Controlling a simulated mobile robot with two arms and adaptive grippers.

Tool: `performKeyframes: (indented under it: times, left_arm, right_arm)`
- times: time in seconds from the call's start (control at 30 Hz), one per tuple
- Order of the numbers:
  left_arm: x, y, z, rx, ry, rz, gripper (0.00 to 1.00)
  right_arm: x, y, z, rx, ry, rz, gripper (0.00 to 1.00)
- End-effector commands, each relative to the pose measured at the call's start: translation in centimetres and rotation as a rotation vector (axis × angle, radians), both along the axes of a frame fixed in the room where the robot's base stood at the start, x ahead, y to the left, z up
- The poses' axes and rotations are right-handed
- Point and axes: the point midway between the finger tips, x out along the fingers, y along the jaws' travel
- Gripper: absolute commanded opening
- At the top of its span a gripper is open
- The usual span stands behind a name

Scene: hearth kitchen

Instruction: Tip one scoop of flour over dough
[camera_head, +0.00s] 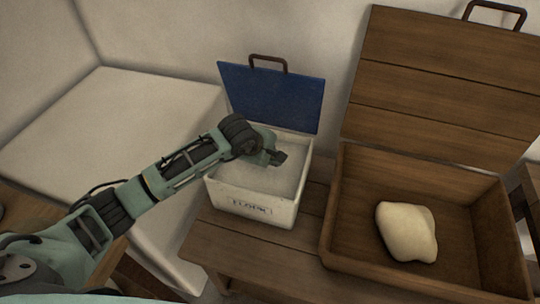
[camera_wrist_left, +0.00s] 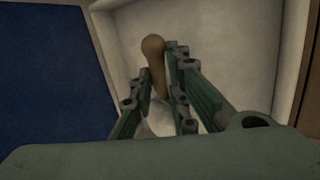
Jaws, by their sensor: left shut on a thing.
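The white flour bin (camera_head: 240,200), with its label on the front, stands open on the wooden bench. Pale flour (camera_head: 275,182) shows inside it. My left gripper (camera_head: 279,157) is over the bin's opening. In the left wrist view my left gripper (camera_wrist_left: 155,85) is shut on the wooden handle of a scoop (camera_wrist_left: 153,48). The scoop's lower part is mostly hidden between the fingers, so I cannot tell whether it holds flour. The pale dough (camera_head: 407,232) lies in the open wooden trough (camera_head: 345,215) to the right. My right gripper is out of view.
The bin's blue lid (camera_head: 272,98) stands raised at its back. The trough's plank lid (camera_head: 440,85) is raised against the wall. The bin's right wall and the trough's left wall stand close together, with a narrow strip of bench (camera_head: 312,205) between them.

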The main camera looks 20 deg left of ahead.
Motion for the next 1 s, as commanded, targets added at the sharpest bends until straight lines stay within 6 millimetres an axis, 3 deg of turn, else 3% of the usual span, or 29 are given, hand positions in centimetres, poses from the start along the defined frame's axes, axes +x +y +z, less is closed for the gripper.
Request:
performKeyframes:
  times: [0.03,0.6,1.0]
  left_arm:
    - [0.1,-0.1,0.9,0.005,-0.005,-0.001,0.00]
    - [-0.2,-0.9,5.7,0.060,-0.018,-0.001,0.00]
    - [-0.2,-1.1,6.8,0.076,-0.023,-0.002,0.00]
  right_arm:
    - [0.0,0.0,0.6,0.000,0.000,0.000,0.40]
    - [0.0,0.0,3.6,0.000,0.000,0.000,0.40]
    - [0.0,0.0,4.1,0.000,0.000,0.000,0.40]
